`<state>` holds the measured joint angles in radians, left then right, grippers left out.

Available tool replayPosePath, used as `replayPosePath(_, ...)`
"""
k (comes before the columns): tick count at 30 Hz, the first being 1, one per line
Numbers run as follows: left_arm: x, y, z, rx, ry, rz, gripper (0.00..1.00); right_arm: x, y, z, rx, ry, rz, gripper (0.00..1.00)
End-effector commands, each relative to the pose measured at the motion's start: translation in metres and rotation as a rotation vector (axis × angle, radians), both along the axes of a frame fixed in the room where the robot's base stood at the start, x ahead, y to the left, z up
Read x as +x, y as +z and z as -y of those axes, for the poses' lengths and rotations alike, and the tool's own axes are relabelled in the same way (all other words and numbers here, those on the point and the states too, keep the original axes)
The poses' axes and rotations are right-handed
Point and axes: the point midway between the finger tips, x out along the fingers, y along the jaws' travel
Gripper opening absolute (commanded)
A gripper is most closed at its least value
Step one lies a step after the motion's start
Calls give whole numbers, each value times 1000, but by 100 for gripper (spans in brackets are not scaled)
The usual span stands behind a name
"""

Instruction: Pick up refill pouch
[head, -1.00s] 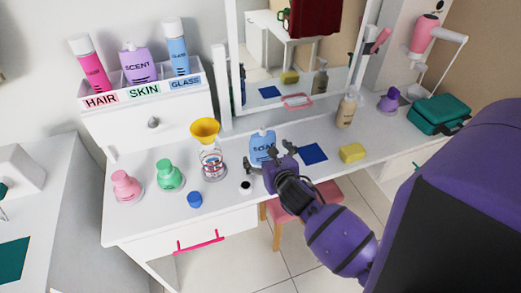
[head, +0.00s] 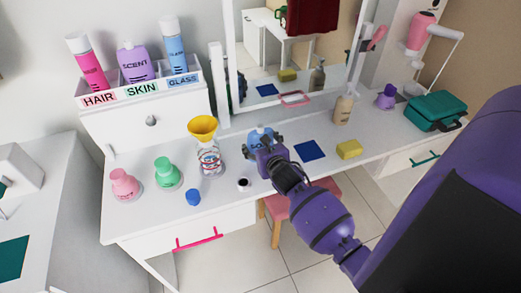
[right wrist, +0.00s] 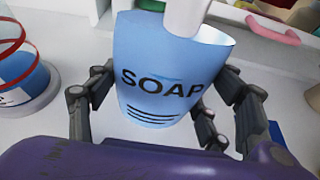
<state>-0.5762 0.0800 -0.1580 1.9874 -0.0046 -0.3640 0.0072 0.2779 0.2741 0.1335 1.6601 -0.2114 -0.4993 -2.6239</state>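The refill pouch (head: 259,134) is light blue with SOAP lettering. It stands on the white vanity in front of the mirror, partly hidden by my gripper in the head view. In the right wrist view the pouch (right wrist: 160,65) fills the middle, with a white spout at its top. My right gripper (head: 265,145) is at the pouch. Its dark fingers (right wrist: 165,105) are spread, one on each side of the pouch. A gap shows on the left; contact on the right is unclear. My left gripper is not in view.
Left of the pouch stand a bottle with red rings (head: 209,160) and a yellow funnel (head: 203,126), with a small dark-topped jar (head: 243,184) in front. Right are a blue mat (head: 309,150), yellow sponge (head: 349,149) and beige bottle (head: 343,110). The mirror (head: 300,85) rises behind.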

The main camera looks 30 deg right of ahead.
Motion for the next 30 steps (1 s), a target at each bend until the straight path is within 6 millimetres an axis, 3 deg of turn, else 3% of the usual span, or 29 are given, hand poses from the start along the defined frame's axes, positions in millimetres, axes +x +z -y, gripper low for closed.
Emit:
replayPosePath(1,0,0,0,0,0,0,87,0,0,0,0,0,0,58)
replayPosePath(7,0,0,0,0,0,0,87,0,1,0,0,1,3,34)
replayPosePath(17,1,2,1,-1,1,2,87,1,6,0,-2,0,3,34)
replayPosePath(24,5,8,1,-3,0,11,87,1,39,0,-3,3,7,34)
replayPosePath(30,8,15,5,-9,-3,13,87,-33,85,-22,-3,4,11,34)
